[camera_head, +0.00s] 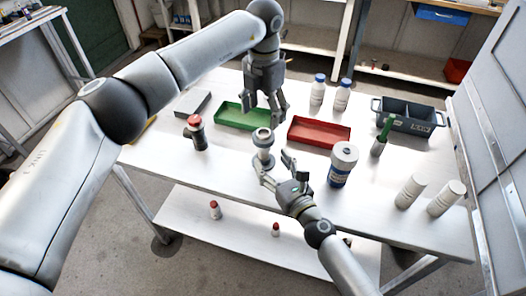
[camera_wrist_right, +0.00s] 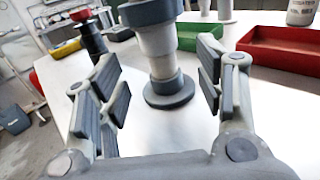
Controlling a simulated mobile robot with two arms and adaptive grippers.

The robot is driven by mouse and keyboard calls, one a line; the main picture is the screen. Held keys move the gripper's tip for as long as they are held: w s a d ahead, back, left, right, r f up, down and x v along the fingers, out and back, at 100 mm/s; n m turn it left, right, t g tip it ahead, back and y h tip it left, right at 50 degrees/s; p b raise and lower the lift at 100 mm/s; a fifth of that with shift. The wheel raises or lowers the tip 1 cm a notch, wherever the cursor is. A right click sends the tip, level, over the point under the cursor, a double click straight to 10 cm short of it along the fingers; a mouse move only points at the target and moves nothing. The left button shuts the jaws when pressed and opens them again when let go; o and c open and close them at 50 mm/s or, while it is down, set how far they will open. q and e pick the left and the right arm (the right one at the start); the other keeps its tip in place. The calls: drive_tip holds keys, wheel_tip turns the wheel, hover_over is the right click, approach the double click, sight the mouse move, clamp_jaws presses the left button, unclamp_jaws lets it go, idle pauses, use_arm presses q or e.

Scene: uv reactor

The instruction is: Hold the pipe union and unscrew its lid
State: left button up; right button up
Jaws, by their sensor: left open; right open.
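The pipe union (camera_head: 263,149) stands upright on the white table, a grey and white piece with a round grey lid (camera_head: 262,134) on top. It also shows in the right wrist view (camera_wrist_right: 157,50), with its round dark base on the table and its top cut off by the picture edge. My right gripper (camera_head: 273,170) is open, low in front of the union, with its fingers (camera_wrist_right: 162,88) to either side of it and apart from it.
A green tray (camera_head: 238,124) and a red tray (camera_head: 318,143) lie behind the union. A dark bottle with a red cap (camera_head: 196,132) stands left, a white and blue container (camera_head: 342,165) right.

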sight(266, 153)
drive_tip(key=shift+x, duration=3.15)
drive_tip(key=shift+d, duration=0.1)
clamp_jaws()
